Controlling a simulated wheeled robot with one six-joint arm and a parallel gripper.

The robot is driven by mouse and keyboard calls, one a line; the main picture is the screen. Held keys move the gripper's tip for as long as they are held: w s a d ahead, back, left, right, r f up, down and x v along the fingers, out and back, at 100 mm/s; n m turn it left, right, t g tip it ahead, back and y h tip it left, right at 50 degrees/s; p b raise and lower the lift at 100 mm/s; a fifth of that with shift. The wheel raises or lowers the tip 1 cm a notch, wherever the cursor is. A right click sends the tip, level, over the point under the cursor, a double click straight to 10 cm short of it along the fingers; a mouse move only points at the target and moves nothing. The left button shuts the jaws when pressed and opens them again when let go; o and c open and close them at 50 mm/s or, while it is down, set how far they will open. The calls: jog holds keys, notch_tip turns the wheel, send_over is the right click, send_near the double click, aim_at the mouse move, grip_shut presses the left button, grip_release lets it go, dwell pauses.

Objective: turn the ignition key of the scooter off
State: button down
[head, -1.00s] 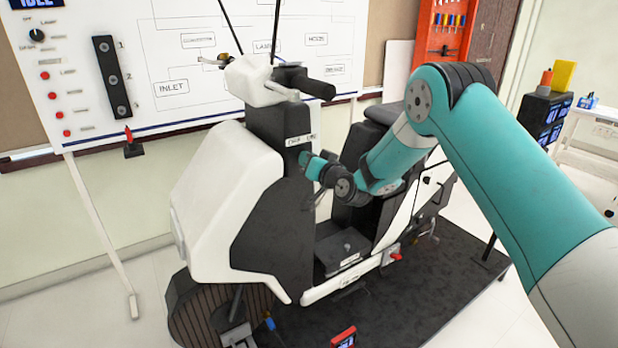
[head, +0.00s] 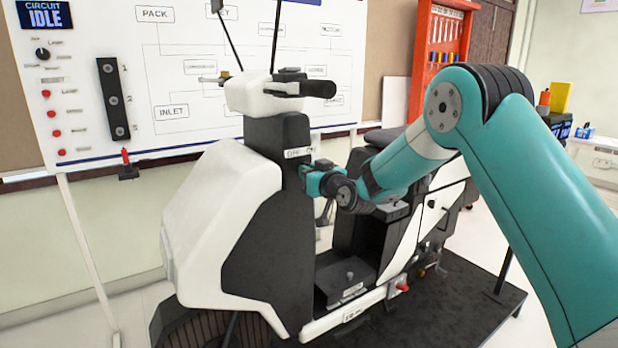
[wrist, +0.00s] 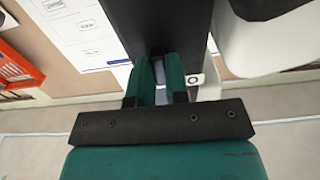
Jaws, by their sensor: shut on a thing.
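The white and black scooter (head: 205,225) stands upright on a dark platform. Its black steering column carries a small OFF–ON label (head: 299,153). My gripper (head: 306,178) is at the column's right face, just below that label. In the wrist view my gripper (wrist: 163,68) has its two green fingers pointing at the dark column (wrist: 150,20), close together on something small. The ignition key is hidden between the fingers, so its angle cannot be told.
The handlebar grip (head: 318,88) juts out above my gripper. The black seat (head: 383,137) is behind my forearm. A whiteboard (head: 180,60) with a CIRCUIT IDLE display (head: 46,15) stands behind the scooter. The dark platform (head: 450,310) has bare room at the right.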

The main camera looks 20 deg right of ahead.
jog(key=c, duration=1.1)
grip_release()
jog(key=b+v, duration=0.6)
jog(key=v, duration=1.1)
jog(key=shift+s, duration=0.2)
